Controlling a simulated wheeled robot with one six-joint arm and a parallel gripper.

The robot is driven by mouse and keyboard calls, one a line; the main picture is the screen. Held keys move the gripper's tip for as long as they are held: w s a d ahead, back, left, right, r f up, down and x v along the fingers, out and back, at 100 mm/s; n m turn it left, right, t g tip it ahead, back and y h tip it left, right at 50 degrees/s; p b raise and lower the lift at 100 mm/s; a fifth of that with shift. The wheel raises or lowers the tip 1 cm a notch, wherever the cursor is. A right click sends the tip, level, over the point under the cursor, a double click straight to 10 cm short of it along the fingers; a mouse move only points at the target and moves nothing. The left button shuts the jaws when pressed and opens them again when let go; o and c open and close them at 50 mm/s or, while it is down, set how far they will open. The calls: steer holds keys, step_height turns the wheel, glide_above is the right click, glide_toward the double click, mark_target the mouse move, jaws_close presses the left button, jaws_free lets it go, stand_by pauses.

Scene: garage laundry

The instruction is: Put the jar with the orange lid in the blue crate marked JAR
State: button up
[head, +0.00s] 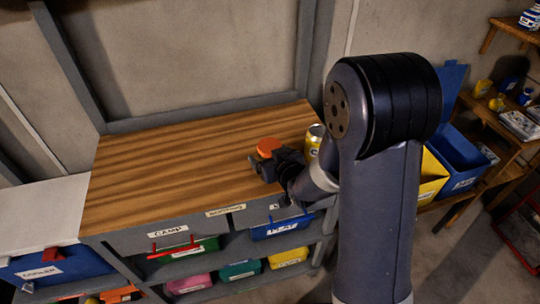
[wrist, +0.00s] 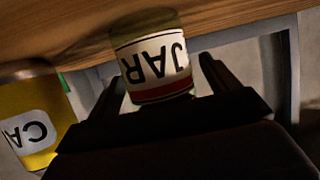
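The jar's orange lid (head: 268,144) shows on the wooden bench top in the head view, just beyond my gripper (head: 272,167). In the wrist view the jar (wrist: 155,62) appears upside down, with a white JAR label, and its lid is hidden. My gripper (wrist: 162,88) is open, with one finger on each side of the jar and a visible gap on the right. A blue crate (head: 460,156) stands at the right in the head view. Its label is too small to read, so I cannot tell if it says JAR.
A yellow can (head: 314,140) stands beside my gripper; it also shows in the wrist view (wrist: 28,115). A yellow crate (head: 430,178) stands left of the blue crate. Labelled drawers and bins fill the bench front (head: 185,243). The left bench top is clear.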

steer(key=shift+r, duration=0.1)
steer(key=shift+r+p, duration=0.15)
steer(key=shift+p, duration=0.15)
steer(key=shift+s+d, duration=0.15)
steer(key=shift+s, duration=0.15)
steer(key=v, duration=1.1)
steer(key=shift+r+b, duration=0.2)
steer(key=shift+b, duration=0.25)
steer(key=x, duration=1.1)
steer(key=shift+f+p, duration=0.15)
steer(key=shift+p, duration=0.15)
steer(key=shift+w+f, duration=0.3)
steer(key=shift+w, duration=0.05)
steer(key=shift+s+r, duration=0.1)
